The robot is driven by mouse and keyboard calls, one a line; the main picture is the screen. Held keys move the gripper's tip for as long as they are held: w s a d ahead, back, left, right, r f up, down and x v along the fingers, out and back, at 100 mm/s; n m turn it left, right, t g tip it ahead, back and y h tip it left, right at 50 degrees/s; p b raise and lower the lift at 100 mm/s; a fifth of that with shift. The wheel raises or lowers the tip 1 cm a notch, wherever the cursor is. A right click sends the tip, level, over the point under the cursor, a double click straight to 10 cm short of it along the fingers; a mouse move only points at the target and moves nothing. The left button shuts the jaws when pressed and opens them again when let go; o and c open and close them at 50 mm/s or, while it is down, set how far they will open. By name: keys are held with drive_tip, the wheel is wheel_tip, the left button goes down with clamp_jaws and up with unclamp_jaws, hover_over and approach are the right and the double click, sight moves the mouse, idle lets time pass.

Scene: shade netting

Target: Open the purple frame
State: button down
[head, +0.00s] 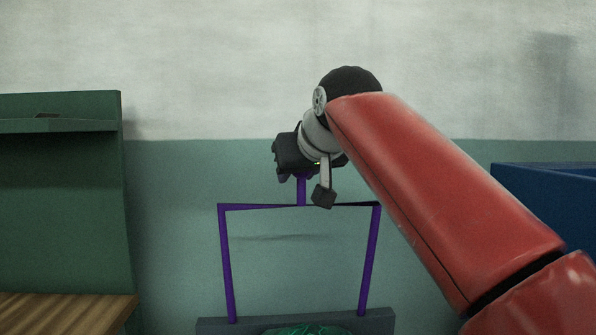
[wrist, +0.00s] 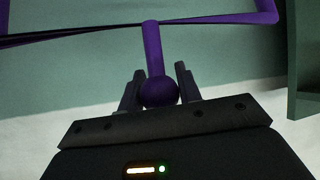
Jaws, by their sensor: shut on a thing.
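The purple frame (head: 226,265) stands upright in the head view, with two side bars, a top bar and a short stem rising from the middle of the top. The stem ends in a round purple knob (wrist: 158,91), seen in the wrist view. My gripper (wrist: 160,88) is shut on this knob, one finger on each side of it. In the head view the gripper (head: 300,172) is at the top of the stem, and the knob is hidden by it. The frame's lower ends meet a grey base (head: 215,327). Green netting (head: 310,330) shows at the bottom edge.
A green shelf unit (head: 60,200) with a wooden surface (head: 65,312) stands at the left. A blue box-like thing (head: 550,210) is at the right. A green and whitish wall is behind the frame. My red arm covers the right middle.

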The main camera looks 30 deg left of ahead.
drive_tip(key=c, duration=1.3)
unclamp_jaws()
drive_tip(key=shift+w+f, duration=0.2)
drive_tip(key=shift+f, duration=0.35)
drive_tip(key=shift+o, duration=1.1)
drive_tip(key=shift+w, duration=0.15)
drive_tip(key=shift+o, duration=0.4)
drive_tip(key=shift+r, duration=0.15)
drive_tip(key=shift+s+d+r, duration=0.3)
drive_tip(key=shift+s+r, duration=0.1)
drive_tip(key=shift+s, duration=0.1)
drive_tip(key=v, duration=0.6)
drive_tip(key=shift+s+d, duration=0.2)
drive_tip(key=shift+r, duration=0.1)
